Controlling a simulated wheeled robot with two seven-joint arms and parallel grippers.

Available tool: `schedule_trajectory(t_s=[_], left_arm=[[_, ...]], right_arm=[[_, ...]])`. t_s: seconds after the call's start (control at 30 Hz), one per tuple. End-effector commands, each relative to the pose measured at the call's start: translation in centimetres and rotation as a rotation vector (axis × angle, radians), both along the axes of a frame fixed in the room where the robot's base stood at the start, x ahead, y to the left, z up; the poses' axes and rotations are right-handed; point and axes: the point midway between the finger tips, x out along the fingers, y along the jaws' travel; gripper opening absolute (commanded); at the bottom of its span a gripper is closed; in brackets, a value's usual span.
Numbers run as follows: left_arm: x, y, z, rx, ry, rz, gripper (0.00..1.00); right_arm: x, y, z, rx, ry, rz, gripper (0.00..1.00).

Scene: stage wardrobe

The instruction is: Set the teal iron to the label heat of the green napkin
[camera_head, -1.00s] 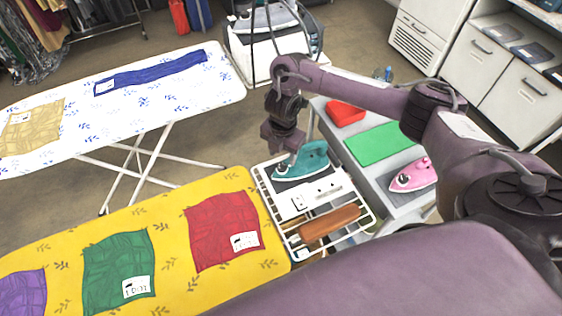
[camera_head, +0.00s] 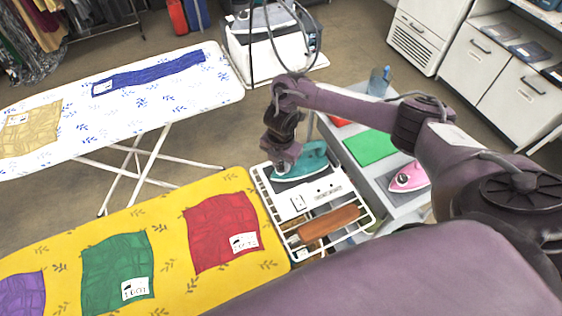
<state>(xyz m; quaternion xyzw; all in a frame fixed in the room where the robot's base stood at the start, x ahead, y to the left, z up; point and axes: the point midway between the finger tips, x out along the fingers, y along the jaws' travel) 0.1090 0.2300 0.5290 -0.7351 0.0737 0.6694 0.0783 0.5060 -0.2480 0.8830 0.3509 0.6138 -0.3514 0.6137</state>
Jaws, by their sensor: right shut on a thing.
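The teal iron (camera_head: 312,158) rests on the dark pad of a white wire rack at the end of the yellow ironing board. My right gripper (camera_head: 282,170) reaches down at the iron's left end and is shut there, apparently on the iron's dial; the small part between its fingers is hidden. The green napkin (camera_head: 117,262) lies flat on the yellow board, with a white label (camera_head: 135,288) at its lower right corner. The print on the label is too small to read surely. My left gripper is not in view.
A red napkin (camera_head: 222,230) and a purple one (camera_head: 22,292) lie beside the green one on the yellow board (camera_head: 172,200). The rack (camera_head: 285,222) also holds a brown wooden piece (camera_head: 330,221). A pink iron (camera_head: 408,177) stands on the grey cart right of the rack.

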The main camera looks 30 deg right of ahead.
Motion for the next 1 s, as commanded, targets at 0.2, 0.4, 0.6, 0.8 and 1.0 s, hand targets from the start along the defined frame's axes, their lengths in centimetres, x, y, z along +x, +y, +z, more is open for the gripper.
schedule_trajectory(t_s=[0.2, 0.4, 0.6, 0.8, 1.0], left_arm=[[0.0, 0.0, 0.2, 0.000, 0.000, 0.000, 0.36], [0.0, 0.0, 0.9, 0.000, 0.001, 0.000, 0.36], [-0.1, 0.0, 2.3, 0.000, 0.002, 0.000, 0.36], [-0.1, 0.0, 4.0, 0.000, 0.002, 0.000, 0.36], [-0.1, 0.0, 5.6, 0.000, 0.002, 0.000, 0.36]], right_arm=[[0.0, 0.0, 0.1, 0.000, 0.000, -0.012, 0.04], [0.0, 0.1, 0.3, 0.001, 0.000, -0.084, 0.04], [0.0, 0.1, 0.4, 0.002, 0.001, -0.227, 0.04], [0.0, 0.1, 0.5, 0.002, 0.001, -0.414, 0.04], [0.0, 0.1, 0.5, 0.001, 0.001, -0.604, 0.04]])
